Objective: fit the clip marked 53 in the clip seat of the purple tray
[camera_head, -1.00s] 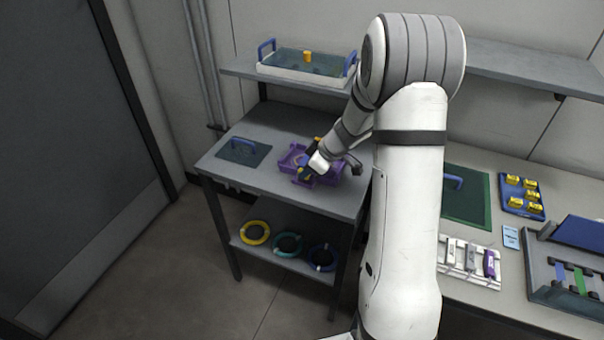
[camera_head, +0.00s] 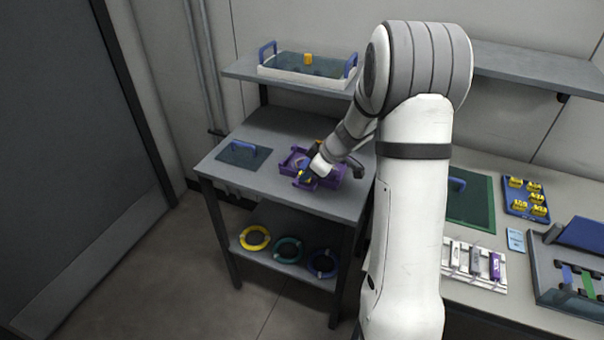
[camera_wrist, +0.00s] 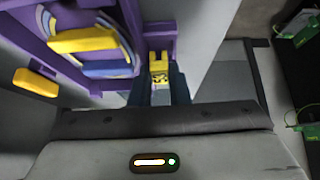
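The purple tray (camera_head: 338,174) lies on the grey side table, partly hidden by my gripper (camera_head: 306,177). In the wrist view, the purple tray (camera_wrist: 130,18) fills the upper left, with yellow bars and a blue curved part inside. My gripper (camera_wrist: 159,88) has its dark fingers on both sides of a yellow clip (camera_wrist: 160,68) and appears shut on it. The clip bears a dark mark too small to read. It overlaps the tray's near edge in this view; I cannot tell whether it touches. The clip seat is not clearly visible.
A dark mat with a blue handle (camera_head: 243,153) lies left of the tray. Coloured coils (camera_head: 255,238) lie on the shelf below. A blue tray of yellow clips (camera_head: 525,208) is on the right bench. A white bin (camera_head: 285,72) stands on the upper shelf.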

